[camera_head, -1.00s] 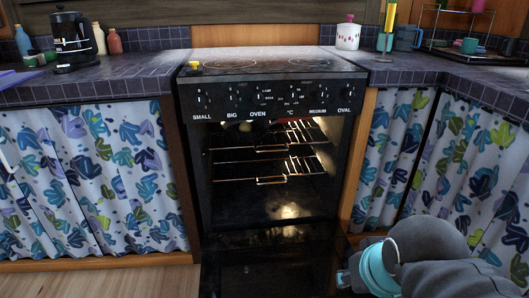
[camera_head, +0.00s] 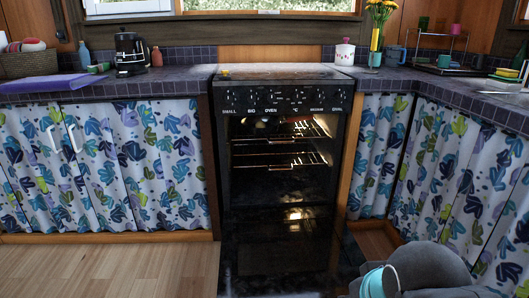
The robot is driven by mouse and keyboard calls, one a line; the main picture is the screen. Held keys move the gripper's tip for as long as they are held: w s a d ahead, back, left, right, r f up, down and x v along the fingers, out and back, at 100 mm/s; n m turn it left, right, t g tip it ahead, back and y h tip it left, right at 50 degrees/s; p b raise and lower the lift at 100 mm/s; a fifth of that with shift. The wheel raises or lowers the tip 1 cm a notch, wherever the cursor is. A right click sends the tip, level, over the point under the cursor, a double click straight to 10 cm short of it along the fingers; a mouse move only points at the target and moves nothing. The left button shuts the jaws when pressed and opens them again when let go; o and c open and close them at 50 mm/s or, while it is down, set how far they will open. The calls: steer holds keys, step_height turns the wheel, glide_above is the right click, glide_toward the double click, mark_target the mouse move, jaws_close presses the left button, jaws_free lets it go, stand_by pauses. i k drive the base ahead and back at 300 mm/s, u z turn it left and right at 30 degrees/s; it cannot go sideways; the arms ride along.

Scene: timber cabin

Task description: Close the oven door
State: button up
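The black oven (camera_head: 277,188) stands between the counters in the middle of the head view, lit inside with wire racks (camera_head: 280,162) showing. Its door (camera_head: 275,255) is open, folded down in front of the oven mouth, dark and glossy. The row of knobs and labels (camera_head: 284,97) is above the opening. Part of my arm, grey with a teal ring, is at the bottom right, to the right of the door. My gripper's fingers are not visible.
Curtained cabinets flank the oven on the left (camera_head: 100,170) and right (camera_head: 375,150). The wooden floor (camera_head: 110,272) at the lower left is free. The counter holds a coffee maker (camera_head: 130,55), bottles and a white canister (camera_head: 344,53).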

mark_target(312, 251)
steer(key=u, duration=1.95)
steer(key=i, duration=1.3)
steer(key=z, duration=2.3)
